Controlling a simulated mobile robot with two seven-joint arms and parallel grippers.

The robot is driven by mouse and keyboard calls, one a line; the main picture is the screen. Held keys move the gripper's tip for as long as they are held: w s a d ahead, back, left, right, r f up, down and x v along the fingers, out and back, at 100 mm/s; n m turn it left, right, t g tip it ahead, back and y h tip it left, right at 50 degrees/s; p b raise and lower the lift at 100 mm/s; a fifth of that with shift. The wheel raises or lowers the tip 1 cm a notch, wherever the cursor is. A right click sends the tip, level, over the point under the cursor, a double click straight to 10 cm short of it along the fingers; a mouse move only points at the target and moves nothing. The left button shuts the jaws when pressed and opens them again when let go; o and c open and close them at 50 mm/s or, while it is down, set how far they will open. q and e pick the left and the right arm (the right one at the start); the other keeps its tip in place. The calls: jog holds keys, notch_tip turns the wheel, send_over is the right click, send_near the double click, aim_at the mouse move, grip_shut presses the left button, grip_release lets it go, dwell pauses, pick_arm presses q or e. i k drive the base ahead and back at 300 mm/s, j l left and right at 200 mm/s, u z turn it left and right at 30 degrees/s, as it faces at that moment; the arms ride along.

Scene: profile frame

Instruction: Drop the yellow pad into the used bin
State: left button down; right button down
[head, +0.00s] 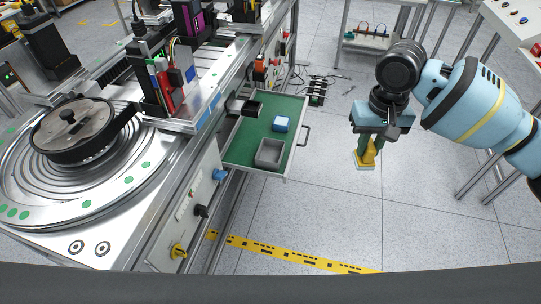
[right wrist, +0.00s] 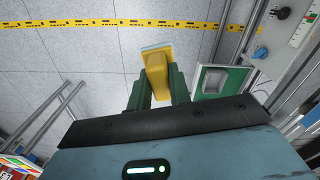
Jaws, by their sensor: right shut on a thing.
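My right gripper (head: 369,142) is shut on the yellow pad (head: 367,156), a yellow block with a pale flat face at its lower end. It hangs in the air over the floor, to the right of the open drawer and apart from it. In the right wrist view the yellow pad (right wrist: 156,70) sits between the two dark green fingers (right wrist: 158,88). In the green-lined drawer (head: 240,145) stand an open grey bin (head: 269,154) near the front and a small dark bin (head: 252,108) at the back. I cannot tell which is the used bin. My left gripper is out of view.
A machine bench (head: 110,215) with a round turntable fills the left. Floor between drawer and gripper is clear.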

aim_at(269, 154)
jog(key=i+l, duration=0.85)
jog(key=i, duration=0.15)
jog(key=i+l+u, duration=0.1)
jog(key=u, duration=1.15)
